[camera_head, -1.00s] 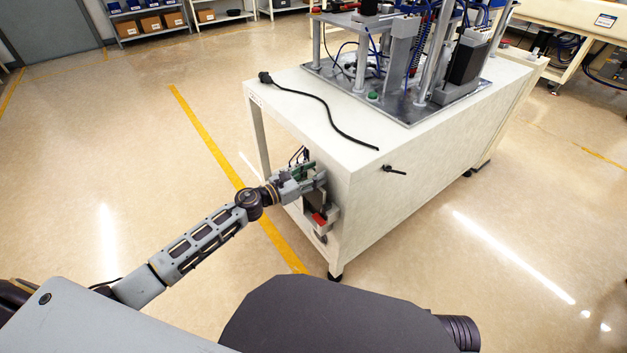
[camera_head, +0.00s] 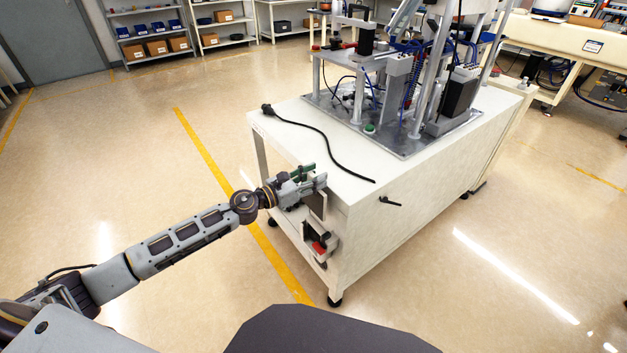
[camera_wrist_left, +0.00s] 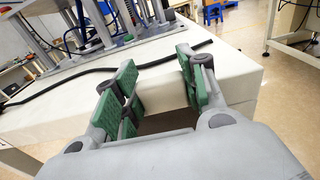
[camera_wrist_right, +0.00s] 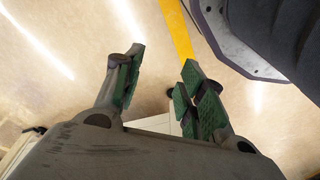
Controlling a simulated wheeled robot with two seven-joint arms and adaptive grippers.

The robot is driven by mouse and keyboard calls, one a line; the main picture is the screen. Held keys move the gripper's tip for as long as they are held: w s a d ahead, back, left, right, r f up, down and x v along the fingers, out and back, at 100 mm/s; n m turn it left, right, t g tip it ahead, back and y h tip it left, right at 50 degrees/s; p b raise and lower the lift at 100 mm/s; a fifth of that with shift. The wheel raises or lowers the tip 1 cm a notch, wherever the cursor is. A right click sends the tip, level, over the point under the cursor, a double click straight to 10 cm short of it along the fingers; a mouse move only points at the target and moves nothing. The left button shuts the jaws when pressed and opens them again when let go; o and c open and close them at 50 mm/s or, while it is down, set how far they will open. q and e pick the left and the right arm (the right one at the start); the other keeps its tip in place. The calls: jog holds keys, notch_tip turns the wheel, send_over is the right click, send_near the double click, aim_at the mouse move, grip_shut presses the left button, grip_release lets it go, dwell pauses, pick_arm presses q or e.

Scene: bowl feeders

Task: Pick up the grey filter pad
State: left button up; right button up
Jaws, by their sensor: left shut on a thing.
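The grey filter pad (camera_head: 318,205) is a flat plate hanging below the fingers of my left gripper (camera_head: 312,180) in the head view. The left gripper is shut on it, beside the near corner of the white bench and just above a small holder (camera_head: 318,238) on the bench's side. In the left wrist view, a grey-brown surface, seemingly the pad (camera_wrist_left: 165,122), shows between the green-padded fingers (camera_wrist_left: 160,88); its lower part is hidden by the gripper body. My right gripper (camera_wrist_right: 163,62) is open and empty above the floor in the right wrist view.
The white bench (camera_head: 370,205) carries a machine on a metal plate (camera_head: 405,140). A black cable (camera_head: 320,140) lies on its top, and a black handle (camera_head: 390,202) sticks out of its side. A red part (camera_head: 319,247) sits in the holder. The floor on the left is clear.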

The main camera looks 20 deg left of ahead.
pick_arm(q)
notch_tip(320, 180, up, 4)
jog(key=shift+f+p, duration=0.1)
jog(key=shift+p, duration=0.85)
jog(key=shift+r+p, duration=0.45)
jog(key=shift+r, duration=0.5)
pick_arm(e)
jog(key=s+d+f, duration=0.2)
jog(key=d+f, duration=0.1)
jog(key=f, duration=0.5)
jog(key=shift+s+f+t, duration=0.15)
jog(key=shift+f+t, duration=0.05)
jog(key=shift+t, duration=0.1)
